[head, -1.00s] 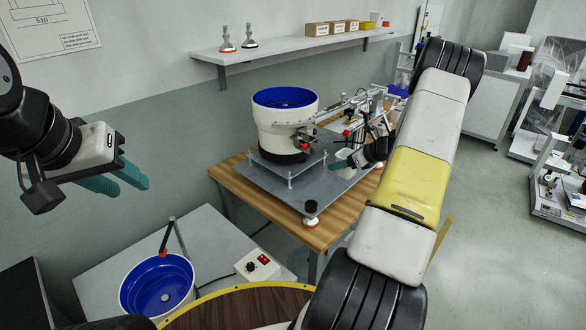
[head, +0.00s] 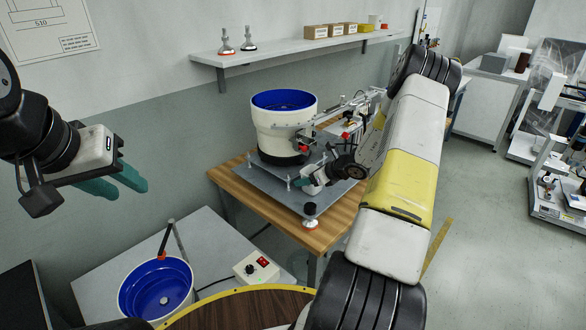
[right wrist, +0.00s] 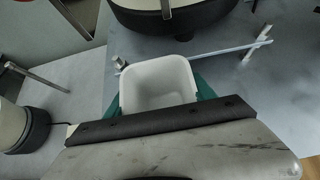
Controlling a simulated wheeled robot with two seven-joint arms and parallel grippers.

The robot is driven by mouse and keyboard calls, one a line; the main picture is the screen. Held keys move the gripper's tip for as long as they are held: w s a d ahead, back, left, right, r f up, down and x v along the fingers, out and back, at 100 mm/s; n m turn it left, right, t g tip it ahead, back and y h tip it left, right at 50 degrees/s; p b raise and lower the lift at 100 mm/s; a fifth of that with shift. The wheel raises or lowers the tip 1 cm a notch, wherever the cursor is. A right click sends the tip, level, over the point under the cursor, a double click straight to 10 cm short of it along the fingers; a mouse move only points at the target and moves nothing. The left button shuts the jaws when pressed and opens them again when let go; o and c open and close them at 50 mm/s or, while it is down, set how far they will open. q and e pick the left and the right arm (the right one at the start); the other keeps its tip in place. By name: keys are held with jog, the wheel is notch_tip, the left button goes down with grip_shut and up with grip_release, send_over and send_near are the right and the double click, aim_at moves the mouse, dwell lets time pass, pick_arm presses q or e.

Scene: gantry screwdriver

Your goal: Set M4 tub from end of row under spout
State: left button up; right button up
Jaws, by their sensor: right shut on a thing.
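A white, square, open-topped tub (right wrist: 160,82) is held between the teal fingers of my right gripper (right wrist: 158,95). It looks empty inside in the right wrist view. In the head view the tub (head: 310,187) is above the front part of the grey plate, and my right wrist and arm hide part of it. Whether it touches the plate I cannot tell. The white feeder (head: 281,128) with the blue bowl stands just behind it. My left gripper (head: 118,182) is open and empty, high at the left. I cannot make out the spout or an M4 label.
The grey plate (head: 262,187) lies on a wooden table (head: 235,200). Metal rods on posts and a black-topped foot (head: 310,209) are close to the tub. A second blue bowl (head: 155,285) and a control box (head: 257,268) stand lower left. A wall shelf (head: 290,48) holds cartons.

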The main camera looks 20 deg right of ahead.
jog(key=o, duration=1.5)
jog(key=shift+f, duration=0.1)
jog(key=shift+c, duration=0.2)
